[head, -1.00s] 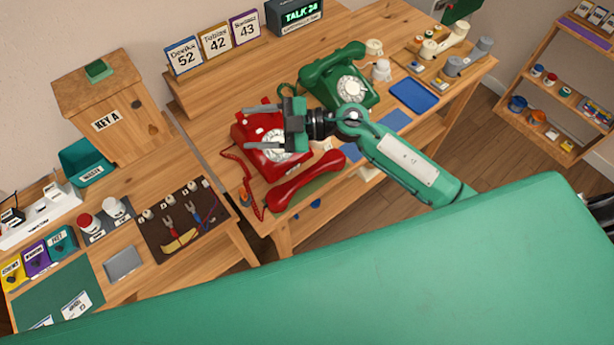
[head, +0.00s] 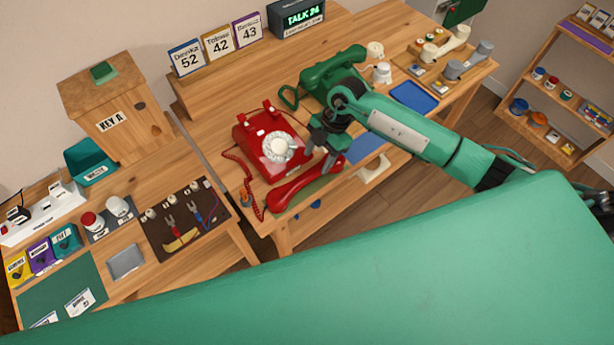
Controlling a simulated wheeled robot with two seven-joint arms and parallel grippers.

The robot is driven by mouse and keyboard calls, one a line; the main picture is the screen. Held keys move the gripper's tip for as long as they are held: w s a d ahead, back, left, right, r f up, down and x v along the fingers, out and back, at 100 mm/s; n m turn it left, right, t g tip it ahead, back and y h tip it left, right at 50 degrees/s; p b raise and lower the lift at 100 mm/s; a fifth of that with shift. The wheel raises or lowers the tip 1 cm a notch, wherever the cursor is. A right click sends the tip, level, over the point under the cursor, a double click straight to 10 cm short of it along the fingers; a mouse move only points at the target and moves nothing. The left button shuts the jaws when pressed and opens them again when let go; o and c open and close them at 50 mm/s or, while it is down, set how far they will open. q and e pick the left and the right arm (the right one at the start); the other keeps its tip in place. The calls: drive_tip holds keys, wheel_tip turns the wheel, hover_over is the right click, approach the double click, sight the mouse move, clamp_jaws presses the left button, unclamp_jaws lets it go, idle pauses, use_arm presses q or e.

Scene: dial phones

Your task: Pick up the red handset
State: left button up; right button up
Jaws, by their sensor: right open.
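The red handset (head: 290,191) lies off its cradle on a green mat (head: 318,186) at the front of the table, slanting from lower left to upper right. The red dial phone (head: 255,127) stands just behind it, cradle empty, with a coiled red cord at its left. My right gripper (head: 324,163) points down over the handset's upper right end, jaws open. It hides part of that end, and I cannot tell whether it touches the handset. My left gripper is not in view.
A green phone (head: 325,72) with its handset on stands behind my right arm. Blue mats (head: 368,149) and a blue tray (head: 414,96) lie to the right. A lower bench (head: 215,235) with tools stands at the left. My green body covers the foreground.

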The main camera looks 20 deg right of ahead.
sight(307, 175)
drive_tip(key=x, duration=0.3)
drive_tip(key=shift+r, duration=0.1)
drive_tip(key=shift+a+f+p, duration=0.2)
drive_tip(key=shift+p, duration=0.25)
drive_tip(key=p+x, duration=0.1)
drive_tip(key=x, duration=0.2)
drive_tip(key=shift+a+f+p, duration=0.25)
drive_tip(key=shift+a+p, duration=0.1)
drive_tip(key=shift+a+f, duration=0.15)
drive_tip(key=shift+f, duration=0.4)
clamp_jaws()
drive_tip(key=shift+r, duration=0.1)
